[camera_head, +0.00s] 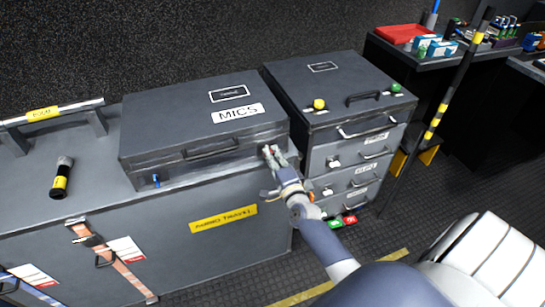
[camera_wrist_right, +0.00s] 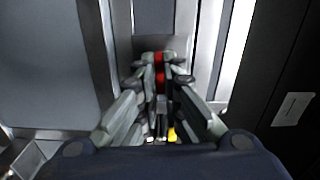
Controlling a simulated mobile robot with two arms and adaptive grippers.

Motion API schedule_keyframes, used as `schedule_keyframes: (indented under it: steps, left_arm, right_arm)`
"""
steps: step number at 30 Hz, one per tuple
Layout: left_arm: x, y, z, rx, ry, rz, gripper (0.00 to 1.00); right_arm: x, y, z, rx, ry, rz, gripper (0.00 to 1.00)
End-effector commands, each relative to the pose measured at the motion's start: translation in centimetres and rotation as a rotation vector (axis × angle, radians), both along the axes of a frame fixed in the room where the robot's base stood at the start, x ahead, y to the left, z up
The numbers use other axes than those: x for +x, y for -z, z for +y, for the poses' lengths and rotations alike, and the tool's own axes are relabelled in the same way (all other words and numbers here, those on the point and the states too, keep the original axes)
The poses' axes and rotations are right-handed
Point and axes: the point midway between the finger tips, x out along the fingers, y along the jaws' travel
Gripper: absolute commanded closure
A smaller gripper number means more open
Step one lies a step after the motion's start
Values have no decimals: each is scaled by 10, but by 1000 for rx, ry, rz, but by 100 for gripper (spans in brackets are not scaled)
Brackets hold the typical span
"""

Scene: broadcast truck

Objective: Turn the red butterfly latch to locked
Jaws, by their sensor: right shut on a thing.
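The red butterfly latch (camera_wrist_right: 159,72) is between the fingertips of my right gripper (camera_wrist_right: 158,82) in the right wrist view. In the head view my right gripper (camera_head: 271,152) reaches the front right corner of the grey MICS case (camera_head: 165,120), and its fingers cover nearly all of the latch there. The right gripper is shut on the red latch. The case lid is down. I cannot tell the latch's angle. My left gripper is in neither view.
The case stands on a large grey trunk (camera_head: 165,250) with a yellow label. A blue latch (camera_head: 156,181) sits at its front left. A drawer cabinet (camera_head: 350,130) stands close on the right. A black flashlight-like object (camera_head: 61,178) is on the trunk at left.

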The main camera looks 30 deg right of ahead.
Motion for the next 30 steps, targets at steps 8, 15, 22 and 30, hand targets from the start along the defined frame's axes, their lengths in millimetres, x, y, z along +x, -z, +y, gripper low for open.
schedule_keyframes:
  steps: [8, 15, 22, 30]
  left_arm:
    - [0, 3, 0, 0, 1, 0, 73]
    - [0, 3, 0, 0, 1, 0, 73]
    - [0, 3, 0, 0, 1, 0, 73]
    - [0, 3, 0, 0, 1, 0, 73]
  right_arm:
    - [2, -7, -5, 75, 8, -35, 100]
    - [2, -8, -5, 90, 9, -40, 100]
    - [2, -8, -5, 90, 9, -40, 100]
    - [2, -7, -5, 89, 8, -36, 73]
